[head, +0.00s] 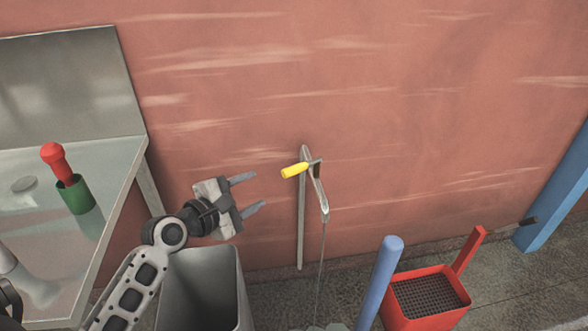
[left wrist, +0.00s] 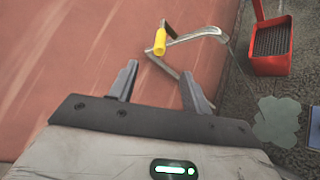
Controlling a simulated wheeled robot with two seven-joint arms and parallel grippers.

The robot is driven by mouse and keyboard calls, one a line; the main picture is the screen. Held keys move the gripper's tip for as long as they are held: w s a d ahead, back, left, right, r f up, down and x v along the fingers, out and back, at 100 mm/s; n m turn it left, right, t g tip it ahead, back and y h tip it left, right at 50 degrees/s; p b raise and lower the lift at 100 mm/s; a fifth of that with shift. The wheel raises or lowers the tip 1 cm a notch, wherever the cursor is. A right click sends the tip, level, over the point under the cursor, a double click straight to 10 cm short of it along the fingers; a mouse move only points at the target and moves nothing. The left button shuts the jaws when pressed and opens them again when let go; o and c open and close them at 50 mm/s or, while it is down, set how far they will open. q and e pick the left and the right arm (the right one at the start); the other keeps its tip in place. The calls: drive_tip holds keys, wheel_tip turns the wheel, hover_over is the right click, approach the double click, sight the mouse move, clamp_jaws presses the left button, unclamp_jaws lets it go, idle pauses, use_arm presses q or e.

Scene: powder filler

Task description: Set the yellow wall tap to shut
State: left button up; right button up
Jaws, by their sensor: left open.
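The yellow wall tap handle (head: 294,170) sticks out from a grey metal tap and pipe (head: 301,220) on the red wall. A thin stream seems to run down from its spout (head: 325,217). The handle also shows in the left wrist view (left wrist: 160,42), beyond my fingertips. My left gripper (head: 259,193) is open and empty, to the left of the handle and slightly lower in the head view, apart from it. In the left wrist view my left gripper (left wrist: 158,82) points toward the handle. My right gripper is not in view.
A grey bin (head: 205,290) stands below my left gripper. A metal table (head: 25,170) at left holds a green cup (head: 75,195) with a red-topped item (head: 57,162). A blue post (head: 380,280) and a red box with a grid (head: 425,298) stand at right.

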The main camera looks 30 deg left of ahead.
sight(287, 174)
use_arm(q)
drive_tip(key=b+x, duration=0.1)
drive_tip(key=x, duration=1.3)
drive_tip(key=shift+w+f, duration=0.1)
drive_tip(key=shift+f, duration=0.1)
drive_tip(key=shift+w+d, duration=0.15)
drive_tip(key=shift+w, duration=0.4)
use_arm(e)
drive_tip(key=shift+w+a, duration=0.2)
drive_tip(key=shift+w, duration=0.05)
